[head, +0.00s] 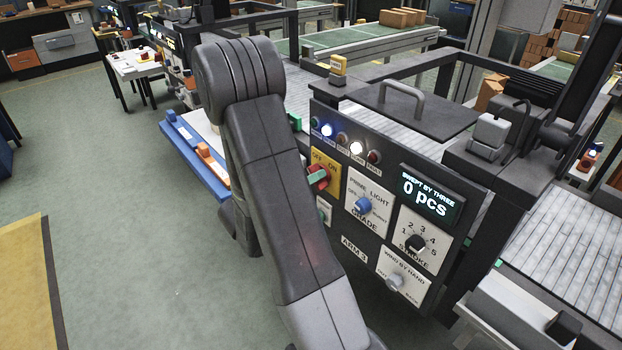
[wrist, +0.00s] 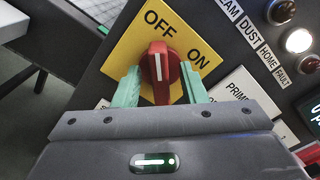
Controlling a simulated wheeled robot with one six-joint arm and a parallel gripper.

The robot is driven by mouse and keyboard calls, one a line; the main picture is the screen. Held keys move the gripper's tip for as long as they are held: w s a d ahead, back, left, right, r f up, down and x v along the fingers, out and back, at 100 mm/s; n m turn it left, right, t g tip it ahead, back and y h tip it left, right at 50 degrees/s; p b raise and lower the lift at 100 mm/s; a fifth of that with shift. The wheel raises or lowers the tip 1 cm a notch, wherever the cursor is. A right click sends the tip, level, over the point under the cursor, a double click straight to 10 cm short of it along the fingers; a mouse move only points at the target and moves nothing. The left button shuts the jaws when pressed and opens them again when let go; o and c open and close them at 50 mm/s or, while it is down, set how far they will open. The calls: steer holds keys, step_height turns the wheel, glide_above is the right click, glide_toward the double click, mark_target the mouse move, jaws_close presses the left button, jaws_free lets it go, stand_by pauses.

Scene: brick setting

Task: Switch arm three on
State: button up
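The switch is a red rotary knob (wrist: 161,68) with a white pointer line, on a yellow plate (wrist: 118,50) marked OFF and ON. The pointer is turned toward OFF. In the head view the red knob (head: 318,176) shows at the panel's left side, partly hidden by my arm. My gripper (wrist: 160,67) is open, with one teal finger on each side of the knob. The fingertips are close to its edges; I cannot tell whether they touch it. An ARM 3 label (head: 354,248) is low on the same panel.
The panel also carries a blue PRIME/LIGHT/GRADE knob (head: 363,205), a black STROKE dial (head: 416,242), a WIND BY HAND knob (head: 394,281) and a display (head: 431,195) reading 0 pcs. Open floor lies left.

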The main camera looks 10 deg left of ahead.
steer(key=shift+c, duration=0.5)
jaws_close()
steer(key=shift+f+m+b, duration=0.1)
steer(key=shift+m+b, duration=0.2)
steer(key=shift+b, duration=0.05)
steer(key=m+b, duration=0.8)
steer(key=b, duration=0.1)
steer(key=m+b, duration=0.9)
steer(key=shift+s+d+b, duration=0.1)
steer(key=shift+d+b, duration=0.1)
steer(key=shift+b, duration=0.15)
steer(key=shift+m, duration=0.3)
